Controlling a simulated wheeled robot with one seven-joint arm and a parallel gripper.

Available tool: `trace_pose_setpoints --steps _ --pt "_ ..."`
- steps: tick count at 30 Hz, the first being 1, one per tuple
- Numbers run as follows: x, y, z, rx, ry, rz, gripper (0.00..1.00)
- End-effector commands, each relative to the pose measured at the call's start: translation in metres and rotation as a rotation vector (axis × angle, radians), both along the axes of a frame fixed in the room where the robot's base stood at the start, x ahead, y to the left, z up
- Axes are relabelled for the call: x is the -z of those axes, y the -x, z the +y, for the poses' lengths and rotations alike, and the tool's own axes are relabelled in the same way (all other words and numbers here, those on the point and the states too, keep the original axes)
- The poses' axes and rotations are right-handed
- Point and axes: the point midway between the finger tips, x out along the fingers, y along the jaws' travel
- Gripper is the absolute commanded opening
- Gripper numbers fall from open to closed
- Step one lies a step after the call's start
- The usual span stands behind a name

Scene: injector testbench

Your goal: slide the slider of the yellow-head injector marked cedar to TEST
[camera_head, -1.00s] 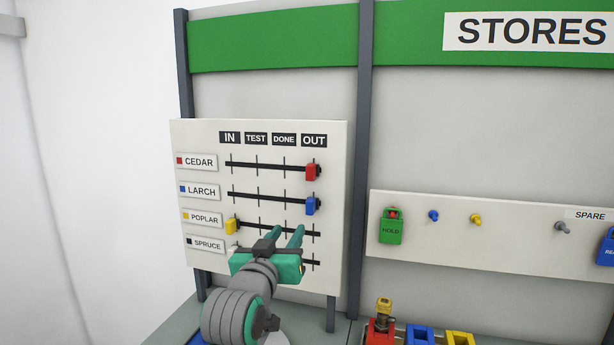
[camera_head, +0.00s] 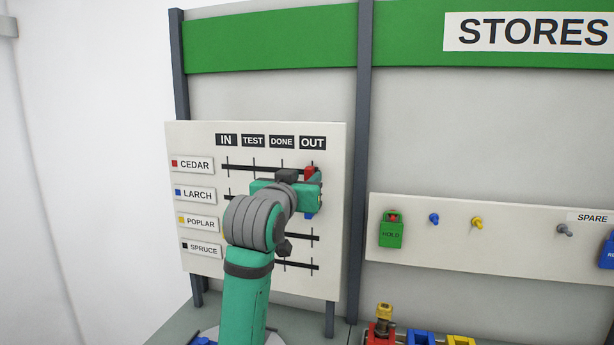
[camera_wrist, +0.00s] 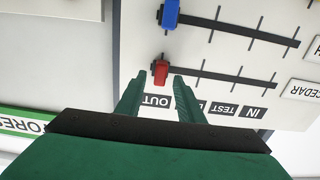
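The red slider (camera_head: 309,172) of the CEDAR row sits at OUT, the right end of its track (camera_head: 252,168). In the wrist view, which is upside down, the red slider (camera_wrist: 160,72) lies just beyond the fingertips of my gripper (camera_wrist: 154,84), in line with the gap between them. My gripper is open and empty, and I see no clear contact. In the head view the gripper body covers parts of the LARCH and POPLAR rows. A yellow-topped injector (camera_head: 384,312) stands in a red holder (camera_head: 380,334) at the bottom.
The blue LARCH slider (camera_wrist: 170,14) is at OUT, close to the red one. My arm hides most of the lower rows. A panel (camera_head: 500,245) with pegs and a green HOLD tag (camera_head: 391,231) is to the right. The CEDAR track is empty left of the slider.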

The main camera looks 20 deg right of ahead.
Motion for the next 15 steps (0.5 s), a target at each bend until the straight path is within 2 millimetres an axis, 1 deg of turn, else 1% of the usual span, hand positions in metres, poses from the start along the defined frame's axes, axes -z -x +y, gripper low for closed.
trace_pose_setpoints --steps 3,7,15 --pt "0.000 -0.014 -0.009 -0.001 -0.001 0.000 0.34" --pt "0.000 -0.023 -0.015 -0.002 -0.001 0.001 0.34" --pt "0.000 -0.028 -0.017 -0.003 0.001 -0.001 0.34"
